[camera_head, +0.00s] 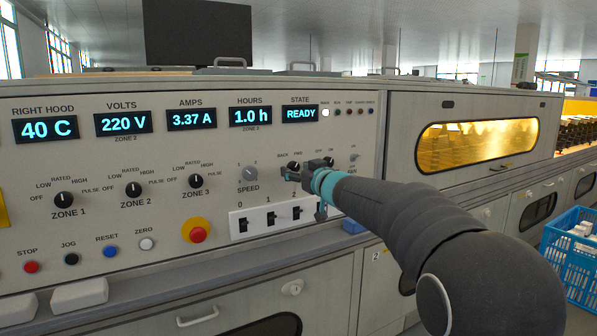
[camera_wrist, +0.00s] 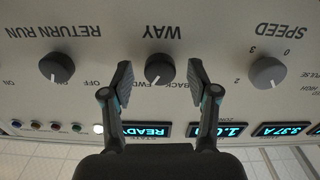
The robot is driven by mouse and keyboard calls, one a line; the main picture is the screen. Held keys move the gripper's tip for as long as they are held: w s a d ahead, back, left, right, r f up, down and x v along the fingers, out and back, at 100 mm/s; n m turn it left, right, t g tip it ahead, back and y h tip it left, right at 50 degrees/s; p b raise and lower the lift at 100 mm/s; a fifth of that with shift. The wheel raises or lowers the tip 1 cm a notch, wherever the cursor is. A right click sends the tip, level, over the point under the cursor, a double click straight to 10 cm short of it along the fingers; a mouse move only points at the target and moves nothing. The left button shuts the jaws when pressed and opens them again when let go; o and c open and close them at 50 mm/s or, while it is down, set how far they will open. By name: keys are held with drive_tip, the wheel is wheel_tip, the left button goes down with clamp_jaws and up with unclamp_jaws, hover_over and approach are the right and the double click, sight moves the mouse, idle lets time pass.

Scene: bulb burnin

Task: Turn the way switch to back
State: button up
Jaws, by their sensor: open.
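The WAY switch is a round dark knob (camera_wrist: 159,68) in the middle of the wrist view, which shows the panel upside down. Its BACK and FWD labels are beside it, and its pale pointer mark appears to lie toward FWD, though it is small. My gripper (camera_wrist: 159,74) is open, with one finger on either side of the knob and a visible gap on both sides in this view. In the head view my gripper (camera_head: 302,170) is at the panel below the BACK and FWD labels and hides much of that area.
The SPEED knob (camera_wrist: 267,72) and RETURN RUN knob (camera_wrist: 57,67) flank the WAY knob. A row of black toggle switches (camera_head: 269,217) sits just below my gripper, with a red button (camera_head: 198,235) to their left. The STATE display (camera_head: 300,114) reads READY.

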clamp_jaws()
drive_tip(key=shift+n, duration=0.4)
drive_tip(key=n, duration=0.5)
drive_tip(key=shift+d+n, duration=0.1)
drive_tip(key=shift+n, duration=0.2)
drive_tip(key=n+b, duration=0.1)
drive_tip(key=n, duration=0.4)
drive_tip(key=shift+w+r, duration=0.1)
drive_tip(key=shift+n, duration=0.4)
unclamp_jaws()
